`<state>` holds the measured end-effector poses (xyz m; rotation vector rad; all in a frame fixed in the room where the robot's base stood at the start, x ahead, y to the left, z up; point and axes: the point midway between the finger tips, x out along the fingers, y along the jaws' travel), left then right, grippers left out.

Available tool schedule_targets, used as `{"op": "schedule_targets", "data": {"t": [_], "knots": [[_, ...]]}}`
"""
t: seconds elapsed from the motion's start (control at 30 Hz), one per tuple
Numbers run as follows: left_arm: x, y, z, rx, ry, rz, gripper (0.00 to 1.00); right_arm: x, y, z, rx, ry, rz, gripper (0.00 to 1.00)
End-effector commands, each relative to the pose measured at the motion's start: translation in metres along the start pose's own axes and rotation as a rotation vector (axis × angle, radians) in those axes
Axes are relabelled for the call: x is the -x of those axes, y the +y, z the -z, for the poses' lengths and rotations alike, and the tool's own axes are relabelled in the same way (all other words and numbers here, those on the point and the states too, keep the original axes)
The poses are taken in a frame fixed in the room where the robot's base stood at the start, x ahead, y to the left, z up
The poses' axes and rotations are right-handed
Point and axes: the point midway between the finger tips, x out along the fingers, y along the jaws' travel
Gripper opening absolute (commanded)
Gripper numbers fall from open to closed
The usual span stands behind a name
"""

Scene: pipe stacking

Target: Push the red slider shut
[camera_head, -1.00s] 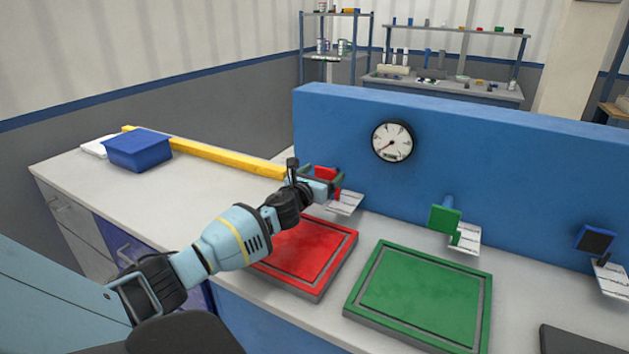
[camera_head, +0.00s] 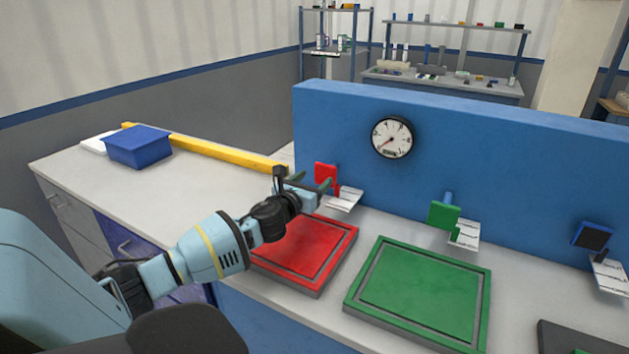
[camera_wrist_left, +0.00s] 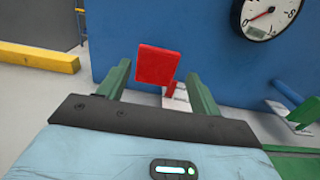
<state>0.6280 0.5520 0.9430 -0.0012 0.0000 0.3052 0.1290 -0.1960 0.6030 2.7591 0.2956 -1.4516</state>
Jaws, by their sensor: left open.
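The red slider (camera_head: 326,176) is a small red plate at the left end of the blue wall panel. It also shows in the left wrist view (camera_wrist_left: 157,65), where it appears between my two finger tips and beyond them. My left gripper (camera_head: 308,184) is open and empty, just in front of and to the left of the slider, with a visible gap to it. Its green fingers also show in the left wrist view (camera_wrist_left: 157,90). How far the slider stands out from the wall is hard to tell. My right gripper is not in view.
The blue wall panel (camera_head: 500,150) carries a round gauge (camera_head: 392,138), a green slider (camera_head: 443,215) and a dark blue slider (camera_head: 594,237). A red tray (camera_head: 340,255) and a green tray (camera_head: 420,295) lie on the bench. A yellow bar (camera_head: 225,153) and blue bin (camera_head: 138,148) are at left.

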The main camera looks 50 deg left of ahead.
Motion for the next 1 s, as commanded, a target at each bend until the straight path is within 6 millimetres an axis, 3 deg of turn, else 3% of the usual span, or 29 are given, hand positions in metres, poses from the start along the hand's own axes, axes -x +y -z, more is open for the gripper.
{"op": "schedule_targets", "data": {"t": [0.03, 0.2, 0.47, 0.77, 1.0], "knots": [[0.008, -0.002, 0.007, 0.002, 0.007, 0.005, 0.57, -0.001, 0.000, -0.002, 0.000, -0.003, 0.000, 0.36], [0.045, -0.005, 0.022, 0.009, 0.011, 0.009, 0.35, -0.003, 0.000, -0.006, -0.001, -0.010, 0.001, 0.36], [0.091, 0.000, 0.025, 0.001, 0.004, 0.000, 0.01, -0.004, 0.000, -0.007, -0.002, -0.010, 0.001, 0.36], [0.097, 0.001, 0.023, -0.001, -0.001, -0.002, 0.00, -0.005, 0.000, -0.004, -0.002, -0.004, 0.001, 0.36], [0.081, 0.001, 0.022, 0.001, -0.002, -0.003, 0.00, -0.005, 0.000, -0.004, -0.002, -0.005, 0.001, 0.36]]}}
